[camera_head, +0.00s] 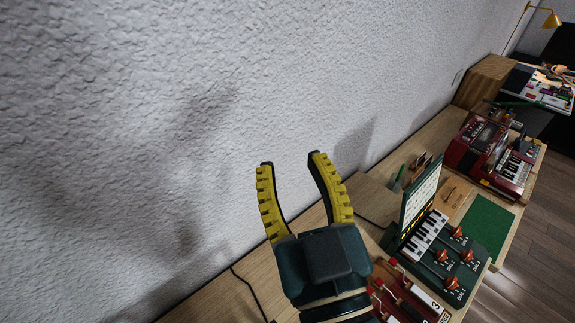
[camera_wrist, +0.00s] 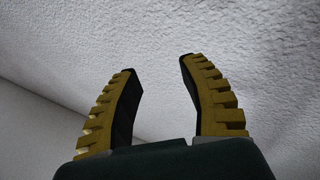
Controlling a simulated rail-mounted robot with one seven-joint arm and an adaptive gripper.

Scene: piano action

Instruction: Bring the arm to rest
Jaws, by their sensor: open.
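My gripper (camera_head: 290,160) is raised above the wooden bench, near the textured wall, with its fingers pointing up in the head view. Its two yellow, ridged fingers stand apart with nothing between them. In the wrist view my gripper (camera_wrist: 158,65) is also open and empty, and only the pale wall and a plain grey surface show beyond the fingertips. The gripper body hides part of the bench below it.
The wall (camera_head: 150,100) fills the left. On the bench are a green panel with piano keys (camera_head: 424,232) and red-knobbed dials, a lettered red unit (camera_head: 410,300), a green mat (camera_head: 487,222) and a red keyboard machine (camera_head: 492,152). A yellow lamp (camera_head: 551,19) stands far right.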

